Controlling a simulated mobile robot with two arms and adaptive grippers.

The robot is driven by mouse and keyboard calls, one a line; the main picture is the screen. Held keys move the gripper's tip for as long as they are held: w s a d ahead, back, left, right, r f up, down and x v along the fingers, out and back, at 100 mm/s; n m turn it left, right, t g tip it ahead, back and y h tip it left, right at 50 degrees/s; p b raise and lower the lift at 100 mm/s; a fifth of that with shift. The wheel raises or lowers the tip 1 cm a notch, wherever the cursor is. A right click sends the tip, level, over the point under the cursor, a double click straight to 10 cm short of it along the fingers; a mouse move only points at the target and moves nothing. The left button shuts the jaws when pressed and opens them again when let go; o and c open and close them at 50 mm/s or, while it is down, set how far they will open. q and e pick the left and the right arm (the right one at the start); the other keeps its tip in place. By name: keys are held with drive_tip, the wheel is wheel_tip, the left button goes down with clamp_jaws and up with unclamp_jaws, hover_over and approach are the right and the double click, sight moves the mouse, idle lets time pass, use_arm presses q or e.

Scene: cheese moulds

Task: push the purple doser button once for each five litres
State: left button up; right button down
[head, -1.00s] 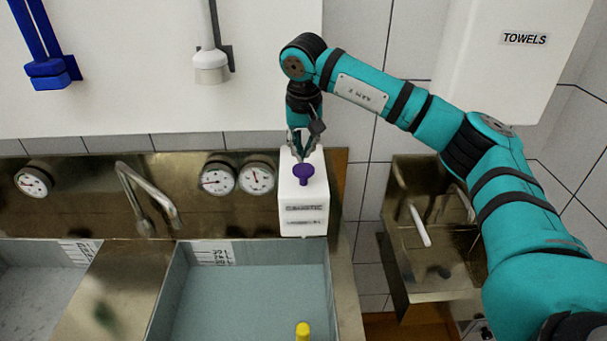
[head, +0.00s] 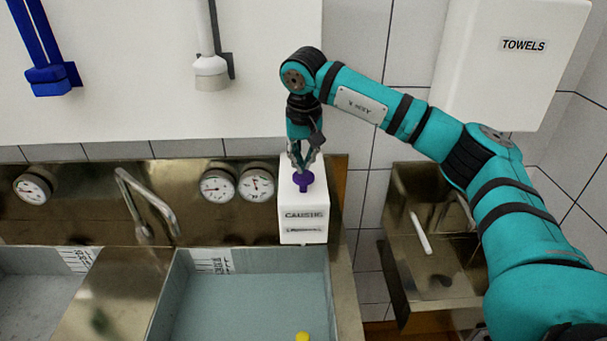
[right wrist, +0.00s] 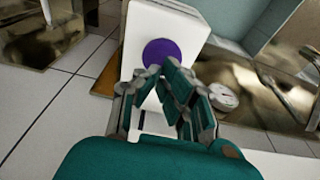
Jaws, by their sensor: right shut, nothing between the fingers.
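The doser (right wrist: 178,18) and button (right wrist: 162,53) also show in the right wrist view. My right gripper (head: 303,170) is shut and empty, with its fingertips right at the button's upper edge in the head view. I cannot tell whether they touch it. The right basin (head: 250,300) holds grey-blue liquid, with a litre scale (head: 212,261) on its back wall, too small to read. My left gripper is out of view.
Gauges (head: 218,186) and a bent tap (head: 147,205) are left of the doser. A small steel sink (head: 430,270) and a towel dispenser (head: 510,75) are to the right. A yellow object (head: 302,337) shows at the bottom edge. Blue and white hanging tools are above.

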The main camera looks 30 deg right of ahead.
sight(303, 176)
drive_tip(key=shift+f, duration=0.1)
idle(0.5)
drive_tip(key=shift+f+b, duration=1.3)
drive_tip(key=shift+f, duration=0.8)
drive_tip(key=shift+r+p, duration=2.55)
drive_tip(key=shift+r, duration=1.15)
